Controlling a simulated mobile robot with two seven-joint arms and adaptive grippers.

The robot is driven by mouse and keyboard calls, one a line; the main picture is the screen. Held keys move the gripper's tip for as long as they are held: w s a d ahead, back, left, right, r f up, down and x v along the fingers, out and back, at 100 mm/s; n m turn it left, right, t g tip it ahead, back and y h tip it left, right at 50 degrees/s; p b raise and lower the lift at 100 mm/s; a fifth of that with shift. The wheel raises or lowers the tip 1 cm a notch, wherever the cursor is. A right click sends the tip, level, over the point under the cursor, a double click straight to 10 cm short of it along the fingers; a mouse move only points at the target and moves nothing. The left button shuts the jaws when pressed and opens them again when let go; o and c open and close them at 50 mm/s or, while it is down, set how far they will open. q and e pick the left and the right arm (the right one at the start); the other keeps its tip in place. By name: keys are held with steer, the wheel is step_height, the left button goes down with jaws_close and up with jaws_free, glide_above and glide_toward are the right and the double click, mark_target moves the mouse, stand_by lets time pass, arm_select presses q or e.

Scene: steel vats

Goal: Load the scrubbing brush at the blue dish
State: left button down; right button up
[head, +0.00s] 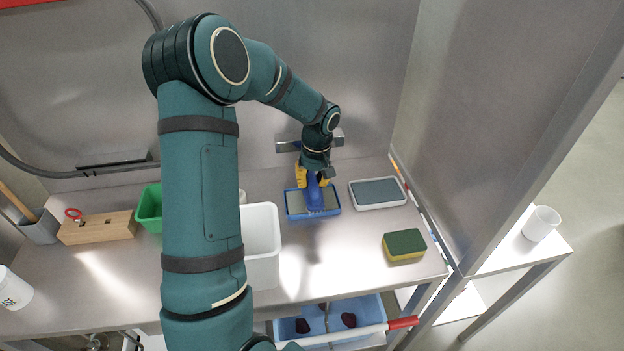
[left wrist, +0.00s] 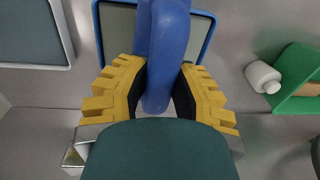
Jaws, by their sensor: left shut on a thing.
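The blue scrubbing brush (head: 313,197) is held upright in my left gripper (head: 313,178), its head low over the blue dish (head: 296,215). The dish is a shallow blue-rimmed tray with a grey-green inside. I cannot tell whether the bristles touch it. In the left wrist view the yellow fingers of my left gripper (left wrist: 158,92) are closed around the blue brush handle (left wrist: 165,45). The rim of the blue dish (left wrist: 98,28) shows behind the handle, which hides its middle. My right gripper is not in view.
A white-rimmed dish with a grey inside (head: 378,193) lies right of the blue dish. A green-yellow sponge (head: 404,245) lies nearer. A white tub (head: 263,245) stands left, partly behind my arm, with a green container (head: 149,208) farther left. A steel wall (head: 330,60) closes the back.

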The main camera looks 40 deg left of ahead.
mark_target(310, 178)
arm_select(q)
steer(key=shift+f+b, duration=0.45)
steer(key=shift+f, duration=0.1)
stand_by(1.8)
steer(key=shift+r, duration=0.1)
steer(key=shift+r+p, duration=2.4)
steer(key=shift+r, duration=1.05)
